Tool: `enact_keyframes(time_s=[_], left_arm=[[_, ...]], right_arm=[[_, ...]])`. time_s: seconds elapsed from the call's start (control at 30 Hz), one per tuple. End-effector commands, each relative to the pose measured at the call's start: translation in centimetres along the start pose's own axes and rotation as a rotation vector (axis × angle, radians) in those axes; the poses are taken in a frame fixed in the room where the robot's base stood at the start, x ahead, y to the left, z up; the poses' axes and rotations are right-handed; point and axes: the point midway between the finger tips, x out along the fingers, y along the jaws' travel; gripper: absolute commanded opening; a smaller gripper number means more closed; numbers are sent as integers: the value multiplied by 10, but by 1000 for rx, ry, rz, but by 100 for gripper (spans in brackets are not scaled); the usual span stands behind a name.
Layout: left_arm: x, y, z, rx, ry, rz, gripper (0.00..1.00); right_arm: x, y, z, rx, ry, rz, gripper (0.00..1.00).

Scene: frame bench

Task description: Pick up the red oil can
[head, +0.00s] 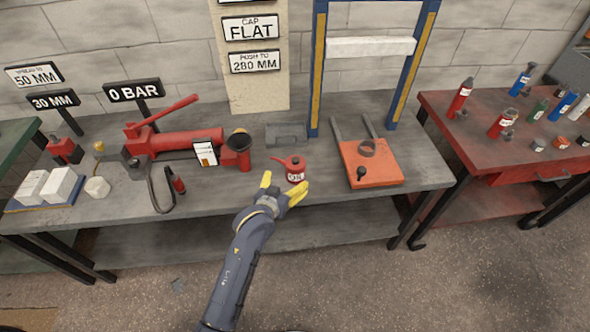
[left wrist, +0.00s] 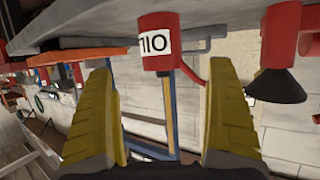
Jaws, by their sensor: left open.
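The red oil can (head: 296,172) stands upright near the front edge of the grey bench (head: 340,210), its thin spout pointing left. My left gripper (head: 284,187) is open, its two yellow fingers just in front of the can. In the left wrist view the bench appears upside down, and the can (left wrist: 158,57) with its white label shows between and beyond the open fingertips (left wrist: 162,72). The fingers are not closed on it, and I cannot tell whether they touch it. My right gripper is not in view.
A red hydraulic cylinder (head: 185,140) with a dark funnel-like end lies left of the can. An orange plate (head: 372,170) lies to the right, under a blue press frame (head: 319,70). A grey block (head: 286,133) sits behind. Bare bench separates the can from the orange plate.

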Motion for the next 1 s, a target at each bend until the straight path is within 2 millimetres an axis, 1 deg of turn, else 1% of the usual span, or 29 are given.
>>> enact_keyframes(time_s=[0.03, 0.1, 0.3, 0.4, 0.67, 1.0], left_arm=[[10, 0, -1, 1, -1, 0, 89], [21, 0, -1, 1, 0, -1, 89], [45, 0, 0, 1, -1, 0, 89], [51, 0, 0, 1, 0, 0, 89], [61, 0, 0, 1, -1, -1, 89], [97, -2, -1, 0, 0, -1, 89]], right_arm=[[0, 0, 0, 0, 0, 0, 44], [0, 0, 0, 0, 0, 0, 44], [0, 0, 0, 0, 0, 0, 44], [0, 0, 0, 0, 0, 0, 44], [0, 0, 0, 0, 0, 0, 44], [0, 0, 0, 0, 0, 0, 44]])
